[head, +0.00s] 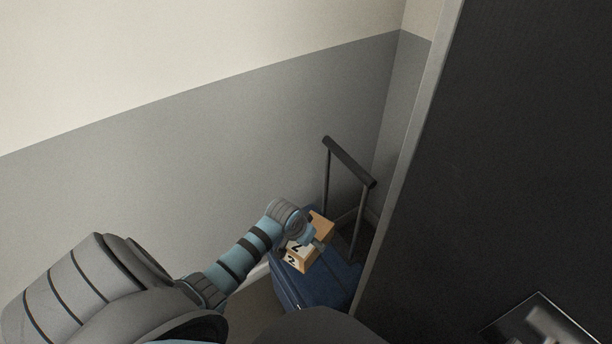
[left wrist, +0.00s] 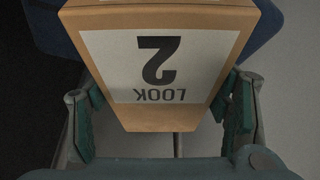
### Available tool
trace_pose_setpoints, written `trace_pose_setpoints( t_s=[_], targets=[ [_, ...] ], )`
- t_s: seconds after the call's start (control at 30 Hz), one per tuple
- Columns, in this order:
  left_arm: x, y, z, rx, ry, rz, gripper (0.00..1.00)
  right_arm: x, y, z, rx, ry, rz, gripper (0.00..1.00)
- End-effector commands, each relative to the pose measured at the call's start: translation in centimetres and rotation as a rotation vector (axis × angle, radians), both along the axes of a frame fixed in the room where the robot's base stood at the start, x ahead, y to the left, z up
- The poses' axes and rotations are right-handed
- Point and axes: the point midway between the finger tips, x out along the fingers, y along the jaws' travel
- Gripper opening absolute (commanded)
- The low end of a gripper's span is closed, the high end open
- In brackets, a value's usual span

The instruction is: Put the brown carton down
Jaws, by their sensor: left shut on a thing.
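The brown carton (head: 321,224) with a white label is at my left gripper (head: 313,243) in the head view, at the blue suitcase. In the left wrist view the carton (left wrist: 160,117) fills the middle, its label reading "LOOK 2" upside down. My left gripper (left wrist: 165,118) has one green-padded finger on each side of it and is shut on it. The blue suitcase (head: 296,290) stands below the carton. I cannot tell whether the carton touches the suitcase top. My right gripper is not clearly in view.
The suitcase's raised black handle (head: 349,162) stands behind the carton. A grey and cream wall (head: 200,150) runs along the left and back. A large dark panel (head: 500,150) with a light edge closes off the right side.

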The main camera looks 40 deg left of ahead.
Motion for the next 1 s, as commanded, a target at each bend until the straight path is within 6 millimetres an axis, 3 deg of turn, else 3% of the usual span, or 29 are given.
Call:
trace_pose_setpoints(
  t_s=[0.3, 0.6, 0.63, 0.7, 0.77, 1.0],
  targets=[
    [0.1, 0.0, -5.3, 0.001, -0.003, 0.0, 0.33, 0.0, 0.0, -2.5, 0.0, 0.0, 0.0, 0.4],
    [0.1, 0.0, -5.3, 0.001, -0.002, -0.001, 0.33, 0.0, 0.0, -2.4, 0.0, -0.001, 0.0, 0.4],
    [0.0, 0.0, -5.4, 0.001, -0.001, 0.0, 0.72, 0.0, 0.0, -2.4, 0.0, -0.001, 0.0, 0.4],
    [0.0, 0.0, -5.3, 0.001, -0.001, 0.0, 0.83, 0.0, 0.0, -2.4, 0.0, -0.001, 0.0, 0.4],
    [0.0, 0.0, -5.3, 0.001, -0.001, 0.0, 0.91, 0.0, 0.0, -2.4, 0.0, -0.001, 0.0, 0.4],
    [0.0, 0.0, -5.3, 0.001, -0.001, 0.0, 0.91, 0.0, 0.0, -2.4, 0.0, -0.001, 0.0, 0.4]
  ],
)
